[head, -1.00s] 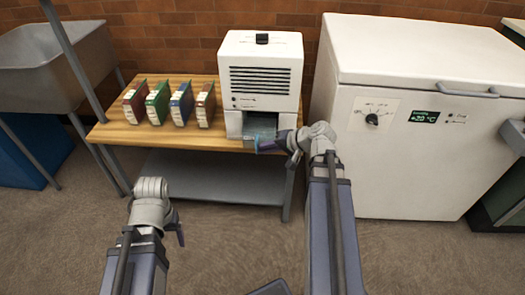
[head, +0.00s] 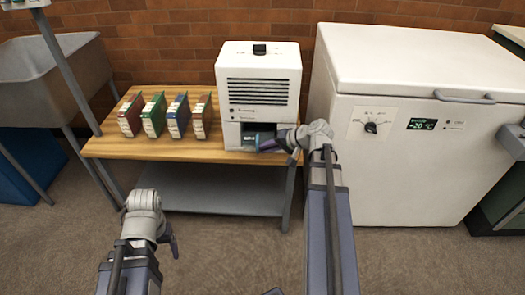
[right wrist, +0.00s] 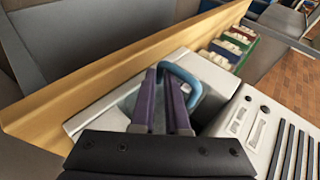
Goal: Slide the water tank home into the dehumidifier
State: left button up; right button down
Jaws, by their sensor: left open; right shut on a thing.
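The white dehumidifier (head: 258,75) stands at the right end of the wooden table, with an opening low in its front. The water tank's blue handle (head: 257,141) shows at this opening; the tank body is mostly hidden inside. My right gripper (head: 268,144) is shut on the handle, its arm reaching in from the right. In the right wrist view, its two purple fingers (right wrist: 163,97) are at the blue handle loop (right wrist: 192,78), in front of the opening. How deep the tank sits I cannot tell. My left gripper (head: 172,243) is open and empty, low in front of the table.
Several coloured archival boxes (head: 165,115) stand on the wooden table (head: 115,146) left of the dehumidifier. A white chest freezer (head: 420,120) is close on the right. A grey sink (head: 60,70) is at the left. The floor in front is clear.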

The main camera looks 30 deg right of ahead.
jog(key=shift+w+d, duration=0.55)
jog(key=shift+w, duration=0.25)
jog(key=shift+a+f, duration=0.15)
jog(key=shift+f, duration=0.05)
pick_arm(q)
jog(key=shift+w+d+f+b, duration=0.1)
jog(key=shift+d+f+b, duration=0.05)
jog(key=shift+f+b, duration=0.2)
pick_arm(e)
jog(key=shift+f, duration=0.1)
jog(key=c, duration=0.8)
grip_release()
jog(key=shift+c, duration=0.2)
